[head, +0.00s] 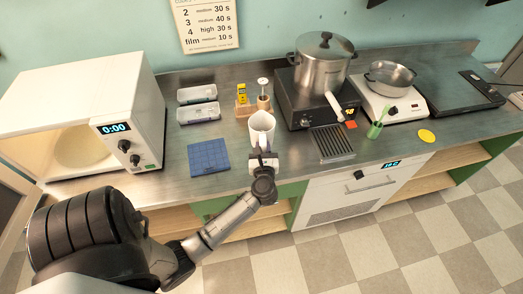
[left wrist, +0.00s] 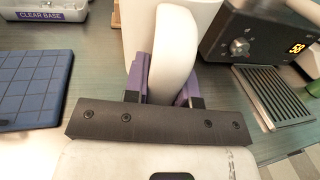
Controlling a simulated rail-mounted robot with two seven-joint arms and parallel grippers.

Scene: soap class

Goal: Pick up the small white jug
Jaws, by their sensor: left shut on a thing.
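The small white jug (head: 262,125) is upright at the front middle of the steel counter in the head view. In the left wrist view the jug's handle (left wrist: 173,58) points toward me, with part of the white body (left wrist: 140,30) behind it. My left gripper (head: 263,158) reaches it from the front. Its purple fingers (left wrist: 163,80) are on both sides of the handle, shut on it. Whether the jug's base touches the counter cannot be told. My right gripper is in neither view.
A blue gridded mat (head: 208,157) lies left of the jug. A wooden holder (head: 243,107) stands close behind it. A hot plate (head: 305,100) with a steel pot (head: 322,68) and a slotted drip tray (head: 332,144) are to the right.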

